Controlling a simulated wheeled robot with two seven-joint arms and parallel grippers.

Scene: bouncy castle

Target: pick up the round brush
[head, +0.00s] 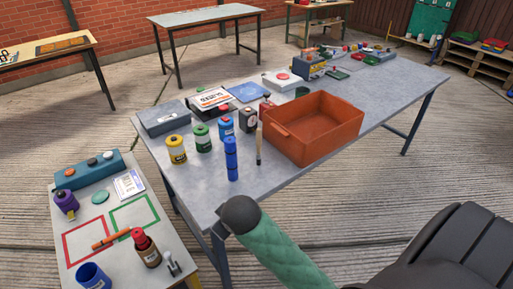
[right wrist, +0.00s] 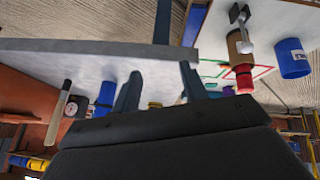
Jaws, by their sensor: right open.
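The round brush (head: 258,146) appears to be the slim wooden-handled item standing upright on the grey table, just left of the orange bin. It also shows in the right wrist view (right wrist: 57,115), tilted, left of my fingers. My right gripper (right wrist: 159,82) is open with nothing between its fingers, near the table's edge and apart from the brush. The right gripper's fingers cannot be made out in the head view. My left gripper is in neither view.
The orange bin (head: 313,128) stands right of the brush. A blue bottle (head: 231,160), yellow (head: 177,149) and green (head: 202,138) cans stand to its left. The grey table's (head: 300,180) front strip is clear. A lower side table (head: 85,247) stands at left.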

